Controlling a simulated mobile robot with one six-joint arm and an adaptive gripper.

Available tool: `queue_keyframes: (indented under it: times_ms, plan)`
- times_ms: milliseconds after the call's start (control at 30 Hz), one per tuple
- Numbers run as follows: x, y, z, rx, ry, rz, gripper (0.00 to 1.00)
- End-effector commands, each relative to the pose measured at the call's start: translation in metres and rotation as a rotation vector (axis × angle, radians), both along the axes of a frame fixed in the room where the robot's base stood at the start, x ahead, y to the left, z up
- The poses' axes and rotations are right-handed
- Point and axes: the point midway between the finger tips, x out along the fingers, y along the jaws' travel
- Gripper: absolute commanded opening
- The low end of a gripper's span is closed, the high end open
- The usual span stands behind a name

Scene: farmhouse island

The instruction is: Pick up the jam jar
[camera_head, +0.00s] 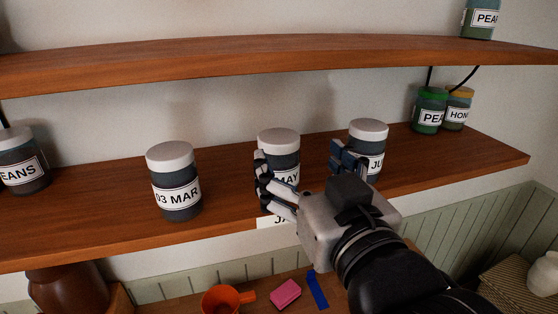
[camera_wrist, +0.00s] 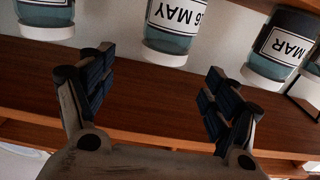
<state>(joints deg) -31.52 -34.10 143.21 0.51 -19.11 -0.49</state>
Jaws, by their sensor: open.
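Three dark jars with white lids stand on the lower shelf, labelled "03 MAR" (camera_head: 176,184), "MAY" (camera_head: 281,153) and "JU" (camera_head: 369,138). No jar label here reads fully as jam. My gripper (camera_head: 306,170) is open and empty, its fingers spread in front of the MAY jar. In the wrist view, which is upside down, the MAY jar (camera_wrist: 174,30) lies beyond the gap between my fingers (camera_wrist: 158,75), apart from them. The MAR jar (camera_wrist: 279,47) is at right.
The upper shelf (camera_head: 240,58) runs above the jars. A "EANS" jar (camera_head: 22,160) stands at the left, green "PEA" (camera_head: 429,112) and yellow-lidded "HON" (camera_head: 458,110) jars at the right. Below are an orange cup (camera_head: 222,300), a pink block (camera_head: 286,293) and a blue strip (camera_head: 317,290).

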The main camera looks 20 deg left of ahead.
Motion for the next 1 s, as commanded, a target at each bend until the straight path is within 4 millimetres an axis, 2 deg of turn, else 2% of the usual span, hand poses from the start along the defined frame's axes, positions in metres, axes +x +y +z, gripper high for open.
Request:
queue_keyframes:
  times_ms: [133,467,700,1000]
  plan:
    - [0.020,0.013,-0.001,-0.002,0.003,0.000,0.81]
    - [0.040,0.027,0.000,0.000,0.002,0.001,0.81]
    - [0.066,0.047,0.001,-0.001,0.002,0.000,0.81]
    - [0.073,0.052,0.001,0.001,-0.001,0.000,0.81]
